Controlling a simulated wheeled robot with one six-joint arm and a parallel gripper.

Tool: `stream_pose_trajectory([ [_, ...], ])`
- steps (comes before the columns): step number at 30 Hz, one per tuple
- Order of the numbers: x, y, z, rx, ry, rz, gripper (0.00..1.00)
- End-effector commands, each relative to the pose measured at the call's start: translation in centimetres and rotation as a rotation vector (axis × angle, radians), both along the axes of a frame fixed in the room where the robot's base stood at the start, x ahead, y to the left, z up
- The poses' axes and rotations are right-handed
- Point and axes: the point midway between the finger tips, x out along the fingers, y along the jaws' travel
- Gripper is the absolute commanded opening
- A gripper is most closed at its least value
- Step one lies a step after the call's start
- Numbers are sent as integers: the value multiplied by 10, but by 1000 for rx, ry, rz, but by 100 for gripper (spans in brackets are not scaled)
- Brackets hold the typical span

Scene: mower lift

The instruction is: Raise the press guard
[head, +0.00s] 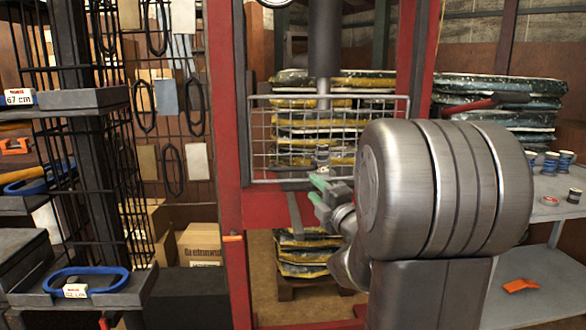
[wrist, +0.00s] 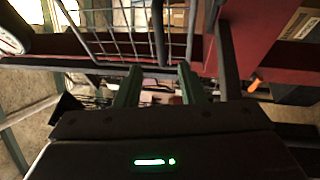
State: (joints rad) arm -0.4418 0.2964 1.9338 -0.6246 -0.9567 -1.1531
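The press guard is a grey wire mesh panel (head: 285,150) in the red press frame (head: 226,120). Its lower edge is low in the frame opening, above the red cross-beam. In the wrist view the mesh (wrist: 112,42) fills the top middle, with its bottom wire near my fingertips. My gripper (head: 318,188) has green fingers and is just in front of the guard's lower edge, right of its middle. In the wrist view my gripper (wrist: 159,70) has its fingers apart with nothing clearly held between them. Whether the fingertips touch the wire cannot be told.
A black wire rack (head: 75,150) with shelves stands at the left. Stacked bags (head: 500,95) lie behind at the right. A grey bench (head: 545,215) with small cans is at the right. An orange-tipped lever (head: 232,238) sticks out from the left post.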

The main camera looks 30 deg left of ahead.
Motion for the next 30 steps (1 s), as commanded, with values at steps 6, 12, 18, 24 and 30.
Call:
stream_pose_trajectory([
  [6, 25, 38, 7, 1, 0, 3, 36],
  [12, 49, 71, 14, 1, 0, 3, 36],
  [18, 65, 91, 19, 1, 0, 1, 36],
  [24, 70, 99, 21, 0, 1, 1, 36],
  [30, 70, 99, 21, 1, 1, 0, 36],
])
